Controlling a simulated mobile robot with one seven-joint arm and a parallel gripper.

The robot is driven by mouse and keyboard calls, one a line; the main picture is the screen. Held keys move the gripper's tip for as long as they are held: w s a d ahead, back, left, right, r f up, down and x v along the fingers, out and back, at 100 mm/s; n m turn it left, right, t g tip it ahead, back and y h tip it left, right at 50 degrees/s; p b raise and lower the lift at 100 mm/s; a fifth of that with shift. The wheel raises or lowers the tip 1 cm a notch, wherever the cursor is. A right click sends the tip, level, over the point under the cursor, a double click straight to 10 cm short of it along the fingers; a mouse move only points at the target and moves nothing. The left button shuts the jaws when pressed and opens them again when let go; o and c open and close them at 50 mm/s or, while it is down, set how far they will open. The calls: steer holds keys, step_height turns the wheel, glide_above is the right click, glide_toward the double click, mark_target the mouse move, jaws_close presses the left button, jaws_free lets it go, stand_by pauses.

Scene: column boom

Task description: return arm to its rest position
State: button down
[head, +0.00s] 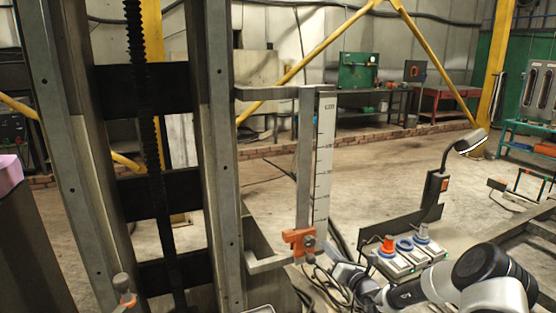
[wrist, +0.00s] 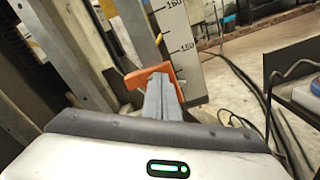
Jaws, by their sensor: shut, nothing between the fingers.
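My arm (head: 405,293) reaches in from the lower right in the head view. My gripper (head: 334,264) is at its end, beside and below the orange clamp (head: 298,240) on the upright metal bar. In the wrist view my gripper (wrist: 160,84) is shut, its grey fingers together with nothing seen between them. The orange clamp (wrist: 138,77) shows just beyond the fingertips there. I cannot tell whether they touch it.
A white scale strip (head: 323,160) stands beside the bar (head: 304,150). The tall grey column (head: 220,150) rises to its left. Right of the clamp is a panel with coloured sockets (head: 405,255) and a lamp (head: 472,140). Dark cables hang near my gripper. Open floor lies behind.

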steer(key=s+a+r+n+g+y, duration=0.3)
steer(key=a+r+n+y, duration=0.1)
steer(key=a+r+n, duration=0.35)
steer(key=s+a+r+n+g, duration=0.55)
steer(key=s+n, duration=0.25)
steer(key=s, duration=0.2)
steer(key=s+a+r+n+g, duration=0.4)
steer(key=s+a+r+n, duration=0.2)
steer(key=s+n, duration=0.3)
steer(key=s+d+r+n+h, duration=0.2)
steer(key=s+d+n+h, duration=0.25)
steer(key=s, duration=0.35)
steer(key=s+d+r+n+t+h, duration=0.1)
steer(key=s+d+r+n+h, duration=0.2)
steer(key=s+d, duration=0.45)
steer(key=s+d+r+n+h, duration=0.25)
steer(key=s+n, duration=0.25)
steer(key=s, duration=0.5)
step_height(320, 180, up, 20)
steer(key=d+h+p, duration=0.1)
steer(key=p, duration=2)
steer(key=shift+s+d+r, duration=0.15)
steer(key=shift+d+r, duration=0.05)
steer(key=shift+r, duration=0.05)
